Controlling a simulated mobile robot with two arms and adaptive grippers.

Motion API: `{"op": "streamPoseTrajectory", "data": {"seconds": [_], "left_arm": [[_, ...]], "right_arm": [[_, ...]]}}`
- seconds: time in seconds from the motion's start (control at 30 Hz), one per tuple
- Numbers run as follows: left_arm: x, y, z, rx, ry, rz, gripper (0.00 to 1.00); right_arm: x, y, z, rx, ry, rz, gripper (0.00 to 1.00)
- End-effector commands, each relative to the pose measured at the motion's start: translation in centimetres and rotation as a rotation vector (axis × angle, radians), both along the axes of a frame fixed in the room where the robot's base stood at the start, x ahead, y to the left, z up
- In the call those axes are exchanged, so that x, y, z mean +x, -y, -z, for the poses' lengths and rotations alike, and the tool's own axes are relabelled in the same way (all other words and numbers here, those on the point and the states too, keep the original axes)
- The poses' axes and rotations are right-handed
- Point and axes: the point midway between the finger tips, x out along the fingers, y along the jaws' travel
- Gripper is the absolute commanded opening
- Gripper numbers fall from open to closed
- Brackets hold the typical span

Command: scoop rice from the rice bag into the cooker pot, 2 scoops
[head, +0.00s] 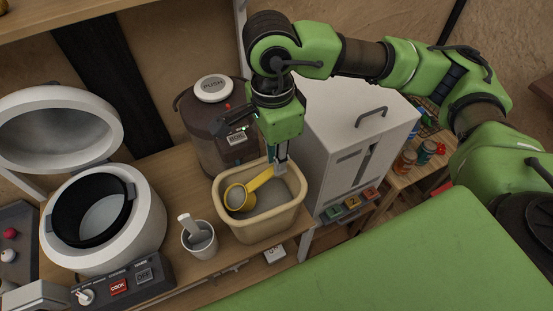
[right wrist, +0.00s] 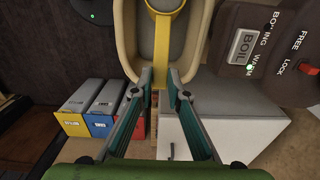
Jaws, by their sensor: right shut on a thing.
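A beige, open-topped tub (head: 262,226) stands on the wooden counter with a pale grey fill (head: 272,196); I see no separate rice bag. My right gripper (head: 280,163) is over the tub, pointing down, shut on the handle of a yellow scoop (head: 262,178). The scoop's bowl is inside the tub at its left; whether it touches the fill or holds rice I cannot tell. The right wrist view shows the gripper (right wrist: 160,76) on the scoop handle (right wrist: 163,45). The white cooker (head: 148,226) is open, with a dark pot (head: 68,217) inside. My left gripper is out of view.
A grey cup (head: 200,243) with a pale utensil stands between cooker and tub. A brown water boiler (head: 205,125) is behind the tub, a white cabinet (head: 335,130) to its right. The raised cooker lid (head: 55,125) stands at the left. A green surface (head: 400,265) fills the foreground.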

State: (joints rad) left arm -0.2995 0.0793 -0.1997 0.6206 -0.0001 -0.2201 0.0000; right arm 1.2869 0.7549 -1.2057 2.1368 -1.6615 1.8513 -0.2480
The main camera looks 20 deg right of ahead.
Motion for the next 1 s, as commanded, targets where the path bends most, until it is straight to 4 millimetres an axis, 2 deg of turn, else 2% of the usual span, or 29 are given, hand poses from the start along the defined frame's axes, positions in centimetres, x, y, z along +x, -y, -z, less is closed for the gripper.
{"op": "streamPoseTrajectory", "data": {"seconds": [0.77, 0.8, 1.0], "left_arm": [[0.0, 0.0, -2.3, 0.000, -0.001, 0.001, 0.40], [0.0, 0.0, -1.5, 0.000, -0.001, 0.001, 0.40], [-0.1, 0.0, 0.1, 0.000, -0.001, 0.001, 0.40]], "right_arm": [[0.0, 0.0, -5.7, 0.001, 0.000, -0.002, 0.00], [0.0, 0.2, -5.0, 0.016, -0.002, 0.003, 0.00], [0.0, 1.1, -4.9, 0.095, -0.002, 0.003, 0.00]]}}
